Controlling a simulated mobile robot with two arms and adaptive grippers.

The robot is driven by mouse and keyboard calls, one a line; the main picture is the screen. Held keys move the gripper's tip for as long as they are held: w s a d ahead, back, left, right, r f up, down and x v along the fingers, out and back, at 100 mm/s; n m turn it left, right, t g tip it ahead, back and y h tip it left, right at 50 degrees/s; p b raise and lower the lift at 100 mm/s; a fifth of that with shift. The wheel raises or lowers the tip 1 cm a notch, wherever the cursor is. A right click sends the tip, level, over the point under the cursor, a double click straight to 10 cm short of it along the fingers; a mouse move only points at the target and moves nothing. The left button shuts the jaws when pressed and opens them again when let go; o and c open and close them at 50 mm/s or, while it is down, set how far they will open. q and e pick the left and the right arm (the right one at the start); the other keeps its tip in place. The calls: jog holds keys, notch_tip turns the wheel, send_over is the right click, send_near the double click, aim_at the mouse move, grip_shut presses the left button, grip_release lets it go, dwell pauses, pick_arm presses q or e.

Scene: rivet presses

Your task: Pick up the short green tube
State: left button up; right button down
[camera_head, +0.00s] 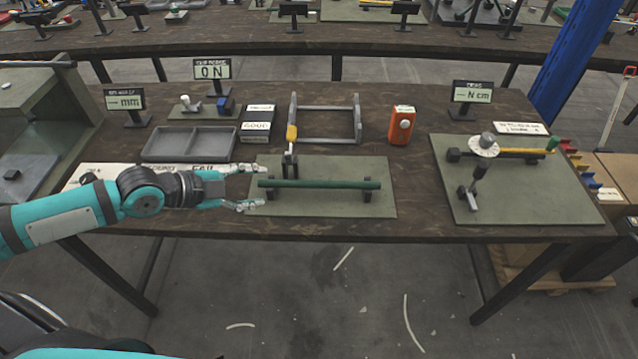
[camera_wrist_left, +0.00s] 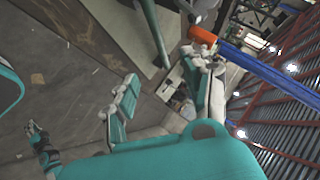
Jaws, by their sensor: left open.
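The green tube (camera_head: 320,184) lies level across two dark supports on a grey-green mat (camera_head: 375,208) at the near middle of the table. My left gripper (camera_head: 257,187) comes in from the left. It is open and empty, with its fingers spread at the tube's left end. One fingertip is behind the tube and one in front. I cannot tell whether it touches. In the left wrist view a green bar (camera_wrist_left: 155,32), likely the tube, runs above my spread left fingers (camera_wrist_left: 165,92). What seems to be my right gripper (camera_wrist_left: 42,143) shows small at lower left there.
A yellow-tipped lever (camera_head: 291,135) stands behind the tube's left end. Behind it are a grey frame (camera_head: 325,139), an orange device (camera_head: 401,124) and a grey tray (camera_head: 189,143). A second mat (camera_head: 540,195) holds a gauge fixture and a yellow tube at right.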

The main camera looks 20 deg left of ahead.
pick_arm(q)
jog(key=p, duration=0.3)
send_near(315, 184)
jog(key=x, duration=0.4)
jog(key=shift+w+a+r, duration=0.1)
jog(key=shift+r, duration=0.05)
jog(key=p+x, duration=0.1)
jog(key=x, duration=0.3)
jog(key=shift+w+d+f, duration=0.1)
jog(key=shift+d+f, duration=0.2)
jog(key=shift+w+d+f, duration=0.15)
jog(key=shift+w+f, duration=0.05)
jog(key=shift+f, duration=0.05)
jog(key=shift+s, duration=0.1)
jog(key=shift+c, duration=0.4)
jog(key=shift+r, duration=0.1)
grip_shut()
